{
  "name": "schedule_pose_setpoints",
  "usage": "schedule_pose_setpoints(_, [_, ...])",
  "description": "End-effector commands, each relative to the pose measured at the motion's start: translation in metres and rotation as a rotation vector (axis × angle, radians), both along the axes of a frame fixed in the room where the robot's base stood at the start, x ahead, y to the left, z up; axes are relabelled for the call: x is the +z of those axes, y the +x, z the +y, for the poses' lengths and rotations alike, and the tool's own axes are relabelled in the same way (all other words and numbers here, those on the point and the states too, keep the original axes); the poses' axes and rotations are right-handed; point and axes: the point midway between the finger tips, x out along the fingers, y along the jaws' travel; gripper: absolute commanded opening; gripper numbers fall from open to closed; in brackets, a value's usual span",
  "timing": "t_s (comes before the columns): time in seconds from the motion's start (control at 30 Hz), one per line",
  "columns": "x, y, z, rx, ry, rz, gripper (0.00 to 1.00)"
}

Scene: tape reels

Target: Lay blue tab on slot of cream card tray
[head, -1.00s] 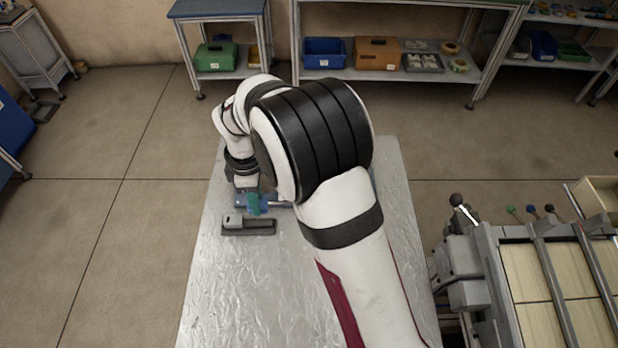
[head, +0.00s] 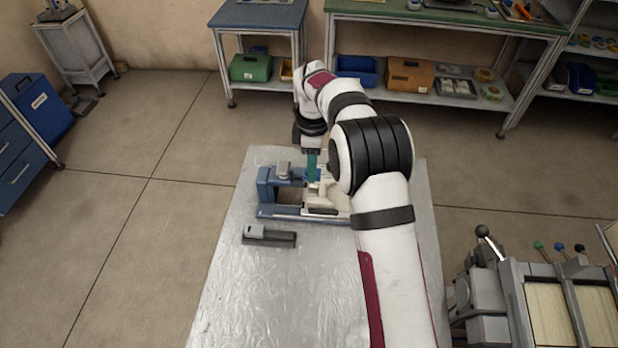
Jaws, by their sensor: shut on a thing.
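My gripper (head: 311,168), with teal-green fingers, points down over the far part of the metal-topped table. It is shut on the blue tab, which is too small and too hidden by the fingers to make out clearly. Just below the fingertips is the cream card tray (head: 325,201), within a blue-and-grey fixture. My arm hides the tray's right side, and its slot cannot be made out. I cannot tell whether the tab touches the tray.
The blue-and-grey fixture (head: 267,198) stands upright left of my gripper. A grey-and-black stapler-like tool (head: 269,236) lies in front of it. The table's near left part (head: 255,290) is clear. A machine with levers (head: 480,280) stands to the right.

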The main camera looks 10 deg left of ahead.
Motion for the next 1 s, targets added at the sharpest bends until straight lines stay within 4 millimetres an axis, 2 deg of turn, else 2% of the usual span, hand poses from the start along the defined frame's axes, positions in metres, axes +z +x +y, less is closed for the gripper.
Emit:
schedule_pose_setpoints(0.07, [-0.007, 0.001, 0.007, -0.001, 0.000, 0.001, 0.00])
schedule_pose_setpoints(0.2, [-0.035, 0.001, 0.008, -0.003, -0.001, 0.004, 0.00])
schedule_pose_setpoints(0.3, [-0.045, 0.001, 0.008, -0.003, 0.000, 0.001, 0.00])
schedule_pose_setpoints(0.93, [-0.057, 0.001, 0.008, -0.004, 0.000, 0.000, 0.00])
schedule_pose_setpoints(0.97, [-0.057, 0.001, 0.008, -0.004, 0.000, -0.001, 0.37])
schedule_pose_setpoints(1.0, [-0.057, 0.001, 0.008, -0.004, 0.000, -0.001, 0.45])
